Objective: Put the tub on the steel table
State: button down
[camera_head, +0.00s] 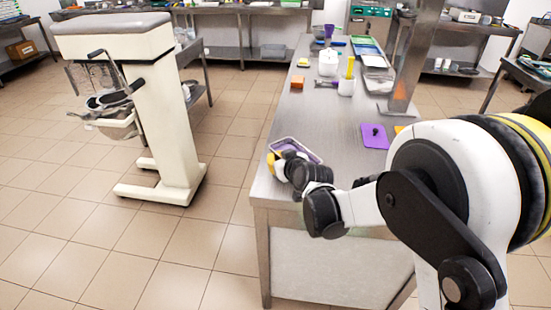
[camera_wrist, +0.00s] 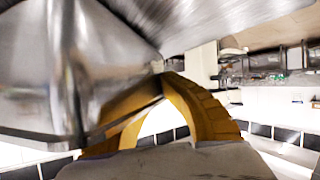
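The tub (camera_head: 308,153), a shallow grey container with a lilac rim, is at the near left corner of the steel table (camera_head: 310,112) in the head view. My gripper (camera_head: 274,160) is at the tub's near left side, its yellow fingers partly hidden by my wrist. In the wrist view the yellow fingers (camera_wrist: 158,78) come together at the tips, beside a large, close grey shiny surface. They look shut on the tub's edge. I cannot tell whether the tub's bottom touches the tabletop.
A purple board (camera_head: 373,137) lies right of the tub. Farther back are an orange block (camera_head: 297,82), a white container (camera_head: 328,64) and trays (camera_head: 372,58). The tabletop behind the tub is clear. A cream machine (camera_head: 150,100) stands on the floor at left.

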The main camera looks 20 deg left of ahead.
jog(key=shift+f, duration=0.15)
jog(key=c, duration=1.6)
grip_release()
jog(key=shift+s+d+r, duration=0.1)
jog(key=shift+r, duration=0.2)
jog(key=p+v, duration=0.3)
jog(key=v, duration=0.8)
jog(key=shift+s+d+r, duration=0.1)
jog(key=shift+s+d, duration=0.1)
jog(key=shift+d, duration=0.05)
